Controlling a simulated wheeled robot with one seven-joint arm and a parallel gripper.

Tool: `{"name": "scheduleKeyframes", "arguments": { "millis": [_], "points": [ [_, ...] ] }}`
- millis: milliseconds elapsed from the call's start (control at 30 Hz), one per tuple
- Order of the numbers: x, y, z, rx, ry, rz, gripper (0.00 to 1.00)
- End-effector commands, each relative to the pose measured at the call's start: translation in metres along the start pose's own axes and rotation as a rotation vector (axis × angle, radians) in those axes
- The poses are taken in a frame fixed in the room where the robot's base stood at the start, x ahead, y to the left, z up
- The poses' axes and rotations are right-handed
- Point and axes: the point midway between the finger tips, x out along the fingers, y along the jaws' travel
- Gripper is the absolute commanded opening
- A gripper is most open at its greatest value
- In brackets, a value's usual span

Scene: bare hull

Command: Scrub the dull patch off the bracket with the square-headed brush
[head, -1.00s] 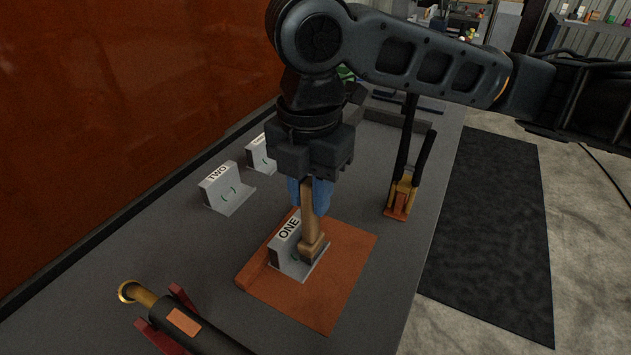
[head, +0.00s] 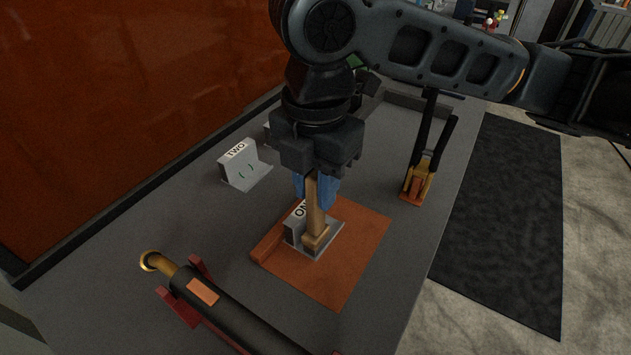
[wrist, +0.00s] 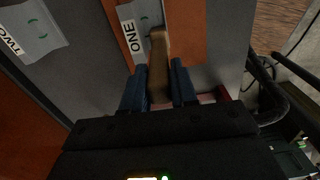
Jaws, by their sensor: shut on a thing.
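My gripper (head: 316,188) is shut on the wooden handle of the square-headed brush (head: 315,215). The brush hangs upright with its head down at the foot of the bracket labelled ONE (head: 293,232), and it looks to be touching it. That grey bracket sits on an orange-brown mat (head: 352,262). The brush and gripper hide part of the bracket, and no dull patch can be made out there. In the wrist view, the brush handle (wrist: 158,68) runs between my blue fingers, next to the ONE label.
A bracket labelled TWO (head: 243,168) stands at the back left, with another partly hidden behind my gripper. A black cylinder with a brass end (head: 220,300) lies in red cradles in front. A brass and red fixture with black levers (head: 417,185) stands to the right.

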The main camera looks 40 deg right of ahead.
Motion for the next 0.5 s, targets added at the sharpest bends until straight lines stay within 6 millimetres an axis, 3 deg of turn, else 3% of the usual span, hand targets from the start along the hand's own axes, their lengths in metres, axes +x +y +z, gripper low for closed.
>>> {"name": "scheduleKeyframes", "arguments": {
  "millis": [500],
  "points": [
    [0.002, 0.0, 0.025, 0.001, -0.001, -0.001, 0.0]
  ]
}}
